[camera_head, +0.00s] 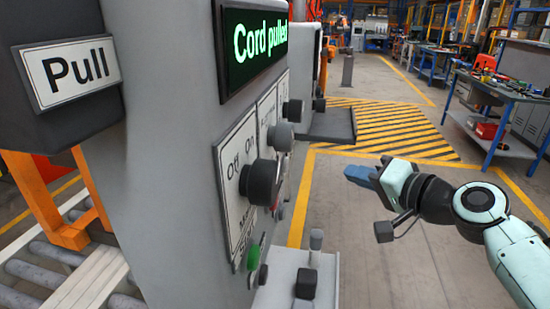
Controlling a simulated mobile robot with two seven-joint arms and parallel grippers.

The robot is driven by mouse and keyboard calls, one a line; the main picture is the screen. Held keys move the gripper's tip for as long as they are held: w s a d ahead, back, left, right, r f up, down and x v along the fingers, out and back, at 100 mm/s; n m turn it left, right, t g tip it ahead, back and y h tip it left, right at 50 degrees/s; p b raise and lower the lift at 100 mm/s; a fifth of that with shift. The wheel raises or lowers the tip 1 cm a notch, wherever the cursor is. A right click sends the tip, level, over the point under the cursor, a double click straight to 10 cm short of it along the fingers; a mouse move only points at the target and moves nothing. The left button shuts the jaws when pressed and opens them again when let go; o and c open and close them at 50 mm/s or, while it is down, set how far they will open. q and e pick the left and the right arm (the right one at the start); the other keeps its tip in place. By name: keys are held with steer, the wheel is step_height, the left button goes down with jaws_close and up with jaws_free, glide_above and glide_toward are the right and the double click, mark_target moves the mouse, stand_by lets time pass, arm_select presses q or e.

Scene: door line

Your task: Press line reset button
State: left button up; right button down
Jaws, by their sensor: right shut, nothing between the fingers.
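The grey control cabinet (170,150) stands close on the left, its control face turned to the right and seen at a steep angle. A green button (253,256) sits low on that face, with a dark control (263,275) just beside it. Above are a large black knob (262,182) under "Off" and "On", and a grey knob (281,137). I cannot tell which control is the line reset button. My right gripper (360,175) has blue fingers, shut and empty, in the air right of the cabinet and touching nothing. My left gripper is not in view.
A green-lit display (254,44) reads "Cord pulled". A "Pull" sign (70,72) is at upper left. A grey ledge (285,285) with dark knobs juts out below the controls. A roller conveyor (50,255) lies at lower left. A workbench (500,90) stands at right; floor between is clear.

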mark_target(284, 165)
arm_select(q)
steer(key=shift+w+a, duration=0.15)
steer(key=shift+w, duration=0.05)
arm_select(e)
steer(key=shift+w+a+r, duration=0.1)
steer(key=shift+a+r, duration=0.05)
steer(key=shift+r, duration=0.1)
arm_select(q)
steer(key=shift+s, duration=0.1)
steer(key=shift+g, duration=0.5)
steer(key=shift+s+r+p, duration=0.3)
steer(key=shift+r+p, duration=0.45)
steer(key=shift+p, duration=0.2)
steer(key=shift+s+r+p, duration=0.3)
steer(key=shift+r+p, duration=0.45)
steer(key=shift+p, duration=0.2)
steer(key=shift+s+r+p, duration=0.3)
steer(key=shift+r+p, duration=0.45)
steer(key=shift+p, duration=0.2)
arm_select(e)
steer(key=w+a, duration=0.2)
steer(key=a, duration=0.6)
steer(key=shift+w+a, duration=0.15)
steer(key=shift+a, duration=0.05)
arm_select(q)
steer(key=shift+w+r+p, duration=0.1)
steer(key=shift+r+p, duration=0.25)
arm_select(e)
steer(key=shift+w+a, duration=0.15)
steer(key=shift+a, duration=0.3)
